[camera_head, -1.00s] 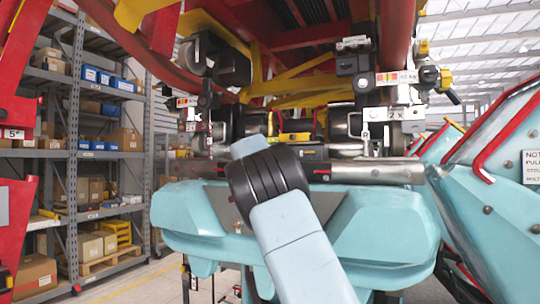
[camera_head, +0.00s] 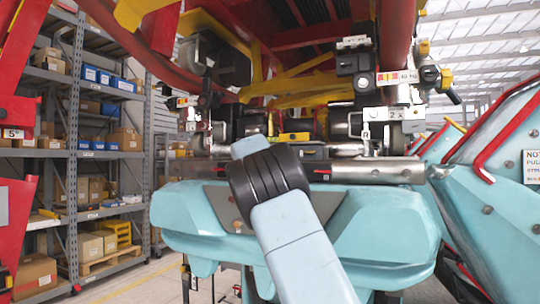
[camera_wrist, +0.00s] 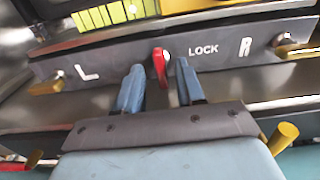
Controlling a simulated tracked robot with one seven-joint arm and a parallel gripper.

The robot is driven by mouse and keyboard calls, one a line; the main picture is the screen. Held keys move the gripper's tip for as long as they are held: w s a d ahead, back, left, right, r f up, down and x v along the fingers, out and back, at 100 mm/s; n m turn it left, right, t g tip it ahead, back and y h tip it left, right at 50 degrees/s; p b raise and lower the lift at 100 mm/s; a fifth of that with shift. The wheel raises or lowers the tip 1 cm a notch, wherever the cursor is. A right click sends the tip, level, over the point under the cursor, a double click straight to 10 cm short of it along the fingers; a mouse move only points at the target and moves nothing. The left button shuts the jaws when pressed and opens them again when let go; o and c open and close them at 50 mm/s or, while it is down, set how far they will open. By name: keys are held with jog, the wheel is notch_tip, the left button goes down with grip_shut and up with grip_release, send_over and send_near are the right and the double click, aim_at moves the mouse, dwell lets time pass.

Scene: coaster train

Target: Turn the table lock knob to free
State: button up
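The lock knob (camera_wrist: 160,63) is a small red lever on a dark grey panel (camera_wrist: 110,59) in the wrist view. It points roughly upright, tilted slightly. The word LOCK is printed to its right, with a large L at the left and R at the right. My gripper (camera_wrist: 160,76) is open. Its two blue fingers stand apart, one on each side of the knob at its lower part. Contact with the knob cannot be made out. In the head view my arm hides the gripper and the knob.
Brass pegs stick out at the panel's left (camera_wrist: 47,87) and right (camera_wrist: 297,50). Another brass peg (camera_wrist: 283,138) is close to my gripper's right side. A yellow-green ribbed block (camera_wrist: 108,14) lies above the panel. The red coaster train underside (camera_head: 300,45) hangs above the turquoise table body (camera_head: 385,225).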

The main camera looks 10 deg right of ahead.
jog(key=v, duration=1.3)
jog(key=shift+s+a, duration=0.25)
jog(key=shift+s, duration=0.05)
